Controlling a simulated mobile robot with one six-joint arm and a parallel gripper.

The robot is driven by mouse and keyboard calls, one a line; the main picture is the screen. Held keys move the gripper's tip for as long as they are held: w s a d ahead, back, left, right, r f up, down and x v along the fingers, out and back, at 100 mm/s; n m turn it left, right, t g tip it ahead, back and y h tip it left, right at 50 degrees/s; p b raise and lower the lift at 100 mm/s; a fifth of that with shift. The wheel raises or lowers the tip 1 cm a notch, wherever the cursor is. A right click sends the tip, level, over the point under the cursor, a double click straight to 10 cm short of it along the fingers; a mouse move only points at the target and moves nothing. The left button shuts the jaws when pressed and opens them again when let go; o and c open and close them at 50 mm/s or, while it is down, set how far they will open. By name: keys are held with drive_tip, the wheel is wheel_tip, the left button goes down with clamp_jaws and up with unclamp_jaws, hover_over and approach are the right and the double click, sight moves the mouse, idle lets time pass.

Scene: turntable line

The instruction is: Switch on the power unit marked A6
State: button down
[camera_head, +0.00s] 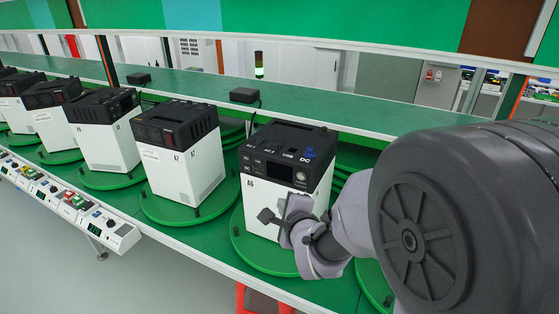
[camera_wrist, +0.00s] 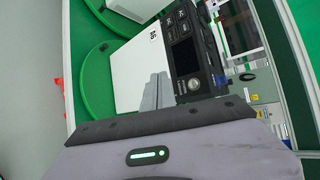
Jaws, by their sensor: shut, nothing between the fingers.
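The power unit marked A6 (camera_head: 258,190) stands upright on a green round turntable, with a white body and a black top section. Its front panel has a dark screen, small labelled buttons and a round silver button (camera_head: 300,176); a blue knob marked DC is on top. My gripper (camera_head: 267,215) is shut and empty in front of the unit's white front, below the panel. In the wrist view the unit (camera_wrist: 130,50) lies turned sideways, and the silver button (camera_wrist: 194,84) shows right of my fingertips (camera_wrist: 158,80). I cannot tell whether they touch the unit.
Several similar units, among them one marked A7 (camera_head: 185,172), stand on turntables to the left. A row of small control boxes (camera_head: 75,202) runs along the front edge at left. A green shelf (camera_head: 345,108) with small black boxes is behind. My arm fills the right side.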

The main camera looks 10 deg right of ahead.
drive_tip(key=p, duration=0.3)
approach(295, 178)
wheel_tip(295, 178, down, 2)
drive_tip(key=w+a, duration=0.2)
drive_tip(key=w, duration=0.1)
drive_tip(key=shift+w+d+f, duration=0.15)
drive_tip(key=shift+w+d, duration=0.1)
drive_tip(key=shift+d, duration=0.1)
idle(1.6)
drive_tip(key=shift+w+d, duration=0.25)
drive_tip(key=shift+w, duration=0.1)
drive_tip(key=shift+w+d, duration=0.2)
drive_tip(key=shift+w, duration=0.05)
idle(0.6)
drive_tip(key=shift+s+a+b, duration=0.1)
drive_tip(key=shift+b, duration=0.2)
drive_tip(key=shift+s+a+b, duration=0.35)
drive_tip(key=shift+s+b, duration=0.05)
drive_tip(key=shift+s, duration=0.1)
